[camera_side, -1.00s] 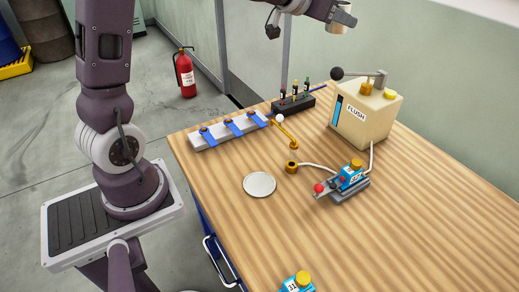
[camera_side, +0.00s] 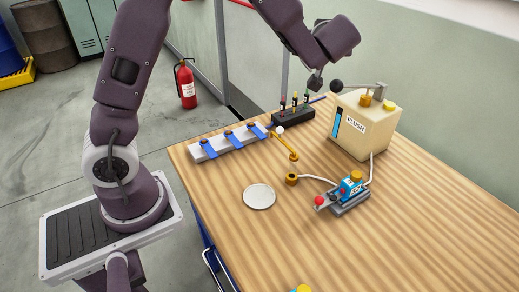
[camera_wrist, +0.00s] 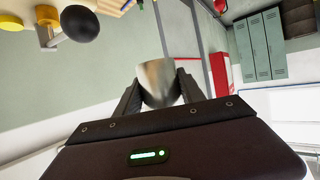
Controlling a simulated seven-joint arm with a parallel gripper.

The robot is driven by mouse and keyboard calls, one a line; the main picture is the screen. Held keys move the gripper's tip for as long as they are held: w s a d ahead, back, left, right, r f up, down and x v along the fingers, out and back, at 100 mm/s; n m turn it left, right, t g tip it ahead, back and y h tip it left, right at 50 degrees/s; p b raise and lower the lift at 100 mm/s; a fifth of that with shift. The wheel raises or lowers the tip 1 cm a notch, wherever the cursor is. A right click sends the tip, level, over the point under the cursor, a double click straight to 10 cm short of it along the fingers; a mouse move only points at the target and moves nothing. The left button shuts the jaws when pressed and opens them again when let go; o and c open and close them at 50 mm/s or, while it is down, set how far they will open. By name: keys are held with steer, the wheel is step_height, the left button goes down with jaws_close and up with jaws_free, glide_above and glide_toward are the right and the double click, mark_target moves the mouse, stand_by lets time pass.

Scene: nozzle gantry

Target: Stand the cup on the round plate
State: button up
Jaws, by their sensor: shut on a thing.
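The round plate (camera_side: 259,197) is a pale grey disc lying flat and empty on the wooden table, left of the middle in the side view. My gripper (camera_wrist: 158,88) is shut on the cup (camera_wrist: 155,72), a pale, shiny piece between the two dark fingers in the wrist view. In the side view the wrist is high above the far part of the table, well away from the plate.
The flush box (camera_side: 364,127) with its black-knobbed lever (camera_side: 337,86) stands near my wrist. A grey bar with blue straps (camera_side: 229,140), a brass arm (camera_side: 286,148), a brass ring (camera_side: 291,179) and a blue bottle fixture (camera_side: 348,191) surround the plate. The table's front right is clear.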

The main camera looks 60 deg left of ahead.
steer(key=s+d+f+n+g+y, duration=0.1)
steer(key=s+d+f+n+g, duration=0.15)
steer(key=s+f, duration=0.35)
steer(key=n+g+y, duration=0.1)
steer(key=n+g, duration=0.2)
glide_above(259, 196)
step_height(259, 196, down, 12)
steer(key=shift+w, duration=0.2)
step_height(259, 196, down, 10)
steer(key=shift+s+r, duration=0.1)
steer(key=shift+s, duration=0.05)
steer(key=o, duration=1.3)
steer(key=shift+o, duration=0.2)
